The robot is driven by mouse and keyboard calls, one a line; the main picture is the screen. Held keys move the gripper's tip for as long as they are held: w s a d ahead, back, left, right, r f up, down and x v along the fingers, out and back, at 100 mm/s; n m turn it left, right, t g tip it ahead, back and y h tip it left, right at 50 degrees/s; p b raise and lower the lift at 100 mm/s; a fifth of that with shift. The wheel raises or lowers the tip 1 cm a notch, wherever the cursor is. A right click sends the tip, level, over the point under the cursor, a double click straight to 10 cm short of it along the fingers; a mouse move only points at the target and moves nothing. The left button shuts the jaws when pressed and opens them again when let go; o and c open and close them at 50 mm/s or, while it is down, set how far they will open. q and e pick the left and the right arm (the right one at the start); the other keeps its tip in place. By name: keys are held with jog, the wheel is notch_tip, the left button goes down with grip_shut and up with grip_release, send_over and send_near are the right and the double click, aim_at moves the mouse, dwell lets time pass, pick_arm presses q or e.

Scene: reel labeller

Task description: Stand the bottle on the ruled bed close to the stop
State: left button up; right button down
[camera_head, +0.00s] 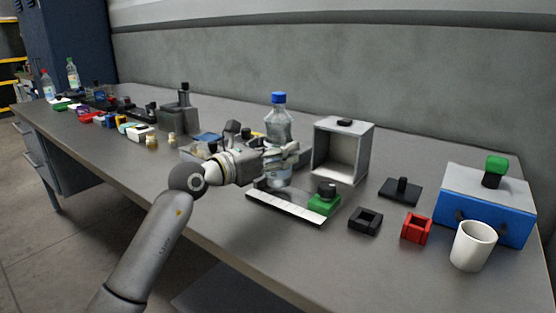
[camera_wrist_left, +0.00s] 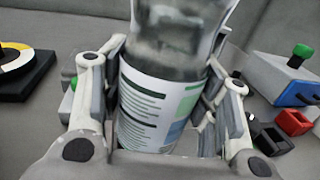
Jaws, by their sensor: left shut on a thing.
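The clear bottle (camera_head: 279,122) with a blue cap is upright in the head view, above the back part of the ruled bed (camera_head: 288,208). My left gripper (camera_head: 284,154) is shut around its middle from the left. I cannot tell whether the bottle's base touches the bed. The stop (camera_head: 324,203), a green block with a black knob, sits at the bed's right end, to the right of the bottle. In the left wrist view the bottle's label (camera_wrist_left: 160,108) lies between both fingers, and its base is hidden. My right gripper is not in view.
An open grey box (camera_head: 342,151) stands behind and right of the bottle. A black block (camera_head: 365,221), red block (camera_head: 416,229), white mug (camera_head: 473,246) and blue box (camera_head: 486,205) are at the right. Several small items line the table's left part.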

pick_arm(q)
jog(key=shift+a+f, duration=0.1)
jog(key=shift+f, duration=0.75)
jog(key=o, duration=1.4)
jog(key=shift+f, duration=0.15)
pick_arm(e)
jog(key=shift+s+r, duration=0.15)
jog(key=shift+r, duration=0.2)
pick_arm(q)
jog(key=shift+s+a, duration=0.4)
jog(key=shift+a, duration=0.05)
jog(key=v, duration=1)
jog(key=shift+s+a, duration=0.3)
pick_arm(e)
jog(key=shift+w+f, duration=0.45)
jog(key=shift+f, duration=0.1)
